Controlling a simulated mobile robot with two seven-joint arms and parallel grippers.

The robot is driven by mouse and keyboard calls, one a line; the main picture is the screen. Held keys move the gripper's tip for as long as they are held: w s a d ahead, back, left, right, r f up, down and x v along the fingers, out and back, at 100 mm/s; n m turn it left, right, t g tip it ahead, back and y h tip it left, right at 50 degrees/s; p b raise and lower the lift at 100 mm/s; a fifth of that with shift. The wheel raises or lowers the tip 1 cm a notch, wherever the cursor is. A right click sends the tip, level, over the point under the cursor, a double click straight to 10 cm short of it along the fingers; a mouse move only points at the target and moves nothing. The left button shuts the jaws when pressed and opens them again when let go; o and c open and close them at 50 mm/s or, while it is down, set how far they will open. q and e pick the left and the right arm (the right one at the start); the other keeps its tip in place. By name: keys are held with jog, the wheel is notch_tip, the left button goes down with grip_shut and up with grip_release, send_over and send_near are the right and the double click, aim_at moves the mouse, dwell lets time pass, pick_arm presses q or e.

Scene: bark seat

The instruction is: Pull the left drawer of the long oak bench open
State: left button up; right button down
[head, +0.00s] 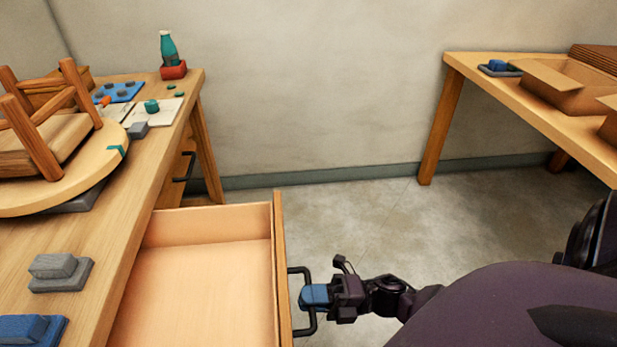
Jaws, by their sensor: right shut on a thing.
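The long oak bench (150,170) runs along the left side of the head view. Its left drawer (200,290), the nearer one, stands well out from the bench, and its inside looks empty. The drawer front (281,240) carries a black bar handle (301,270). My right gripper (313,296), with blue fingers, is shut on the middle of this handle. The near end of the drawer is cut off by the frame. My left gripper is not in view.
Another black handle (184,167) sits farther along the bench front, close to the bench. A stool (50,150) lies on the bench, with a bottle (168,48) behind. A second table (500,85) with a cardboard box (565,88) stands right. The floor (350,220) between is clear.

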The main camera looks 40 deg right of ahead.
jog(key=c, duration=1.1)
grip_release()
jog(key=shift+c, duration=0.2)
jog(key=v, duration=1)
jog(key=shift+s+d, duration=0.25)
jog(key=shift+d, duration=0.05)
jog(key=shift+f, duration=0.1)
